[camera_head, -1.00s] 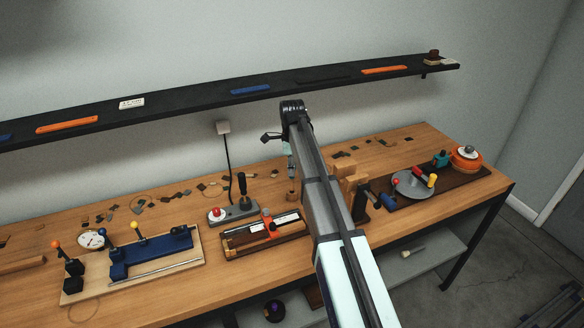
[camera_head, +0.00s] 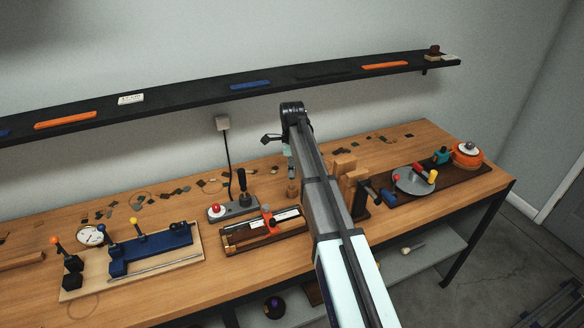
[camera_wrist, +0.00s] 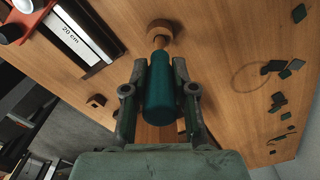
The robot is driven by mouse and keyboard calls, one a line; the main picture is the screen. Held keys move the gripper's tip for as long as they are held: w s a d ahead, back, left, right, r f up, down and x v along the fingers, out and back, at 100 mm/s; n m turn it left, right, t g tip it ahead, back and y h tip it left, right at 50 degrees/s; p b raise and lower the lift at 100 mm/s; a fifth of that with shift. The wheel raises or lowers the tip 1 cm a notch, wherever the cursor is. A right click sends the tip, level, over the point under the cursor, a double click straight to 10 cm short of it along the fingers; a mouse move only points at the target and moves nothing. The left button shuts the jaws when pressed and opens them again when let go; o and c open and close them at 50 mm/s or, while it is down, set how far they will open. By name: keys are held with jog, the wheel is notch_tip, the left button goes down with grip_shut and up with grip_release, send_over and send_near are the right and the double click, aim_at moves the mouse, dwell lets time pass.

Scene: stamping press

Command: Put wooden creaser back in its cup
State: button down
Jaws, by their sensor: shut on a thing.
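The creaser (camera_wrist: 161,85) shows in the wrist view as a teal cylinder with a narrow wooden end pointing up the picture. My gripper (camera_wrist: 160,95) is shut on the teal part, one finger on each side. A round wooden piece, apparently the cup (camera_wrist: 160,27), lies just beyond the wooden end. I cannot tell whether the end is inside it or only in front of it. In the head view my gripper (camera_head: 291,168) hangs over the bench just above the small wooden cup (camera_head: 292,190); the held creaser is mostly hidden there.
A ruler fixture (camera_head: 262,232) and a grey base with a black lever (camera_head: 232,208) stand left of my gripper. Wooden blocks (camera_head: 345,165) stand close on the right. Dark scraps (camera_head: 180,190) lie towards the wall. A black shelf (camera_head: 200,96) runs above.

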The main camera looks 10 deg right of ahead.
jog(key=shift+f, duration=0.9)
jog(key=c, duration=0.9)
grip_release()
jog(key=shift+o, duration=0.2)
notch_tip(320, 180, up, 12)
jog(key=shift+r, duration=0.1)
